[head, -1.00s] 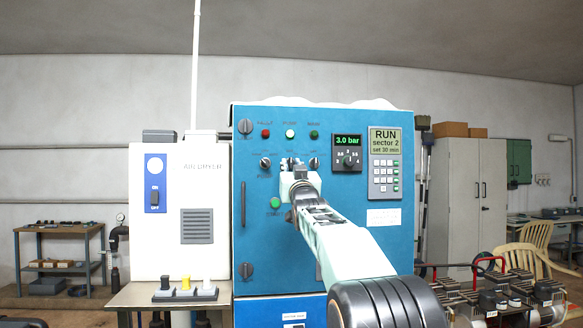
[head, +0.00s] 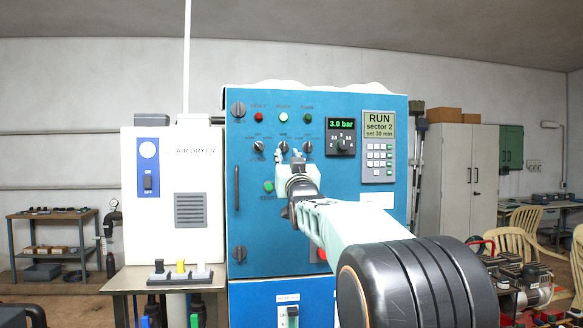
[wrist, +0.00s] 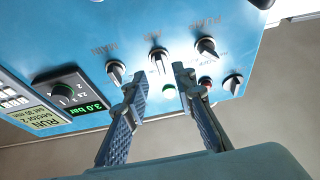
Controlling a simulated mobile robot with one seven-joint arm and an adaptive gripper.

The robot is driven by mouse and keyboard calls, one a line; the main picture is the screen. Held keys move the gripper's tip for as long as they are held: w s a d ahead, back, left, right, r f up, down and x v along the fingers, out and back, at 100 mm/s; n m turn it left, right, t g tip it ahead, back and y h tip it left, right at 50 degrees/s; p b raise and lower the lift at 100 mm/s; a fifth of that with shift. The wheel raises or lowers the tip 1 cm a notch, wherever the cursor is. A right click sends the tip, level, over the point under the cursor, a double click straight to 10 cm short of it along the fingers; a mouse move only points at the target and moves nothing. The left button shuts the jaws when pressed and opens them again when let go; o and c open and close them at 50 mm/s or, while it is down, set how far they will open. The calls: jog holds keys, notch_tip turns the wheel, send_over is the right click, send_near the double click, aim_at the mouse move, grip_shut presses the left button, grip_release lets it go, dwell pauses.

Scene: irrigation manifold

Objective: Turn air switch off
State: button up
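The blue control panel (head: 330,215) carries a row of three black rotary switches. The middle one (head: 283,147), also in the wrist view (wrist: 158,58), has a short label that seems to read AIR. Its handle looks near upright, while the left (head: 258,147) and right (head: 306,147) ones are tilted. My gripper (head: 290,157) is in front of the panel, just below the middle switch. In the wrist view my gripper (wrist: 156,82) has its two fingers spread, with nothing between them. The middle switch lies beyond the gap; I see no clear contact.
A pressure knob (head: 342,146) under a 3.0 bar display and a keypad (head: 379,160) are at the right. Indicator lamps sit above the switches.

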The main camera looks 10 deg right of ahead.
jog(key=v, duration=0.6)
jog(key=shift+s, duration=0.15)
jog(key=shift+f, duration=0.1)
